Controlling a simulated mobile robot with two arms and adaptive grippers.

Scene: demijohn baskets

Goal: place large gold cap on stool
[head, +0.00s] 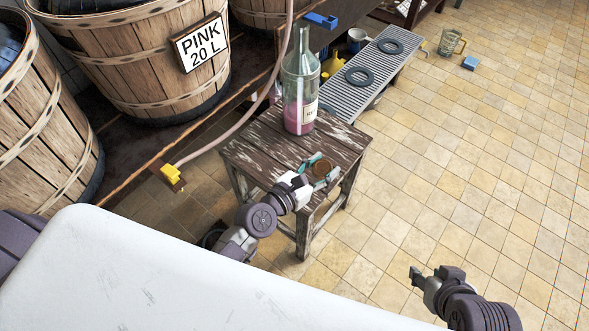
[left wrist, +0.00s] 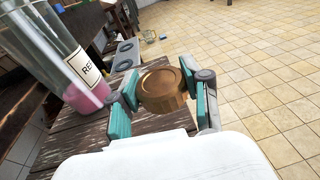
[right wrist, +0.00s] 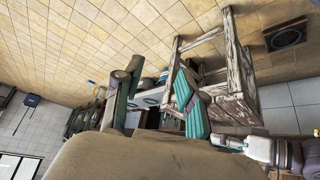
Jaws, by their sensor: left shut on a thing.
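The large gold cap (left wrist: 163,90) is between the teal fingers of my left gripper (left wrist: 165,97), which is shut on it. In the head view the cap (head: 322,168) is at or just above the front right part of the worn wooden stool (head: 262,151); I cannot tell whether it touches the top. My left gripper (head: 320,172) reaches over the stool. A glass bottle (head: 300,85) with pink liquid stands upright at the back of the stool, apart from the gripper. My right gripper (head: 418,274) is over the floor; in its own wrist view its fingers (right wrist: 160,100) are apart and empty.
A hose with a yellow end (head: 172,172) hangs beside the dark shelf with wooden tubs (head: 140,60). A green glass mug (head: 450,42) stands on the tiled floor, which is clear at right.

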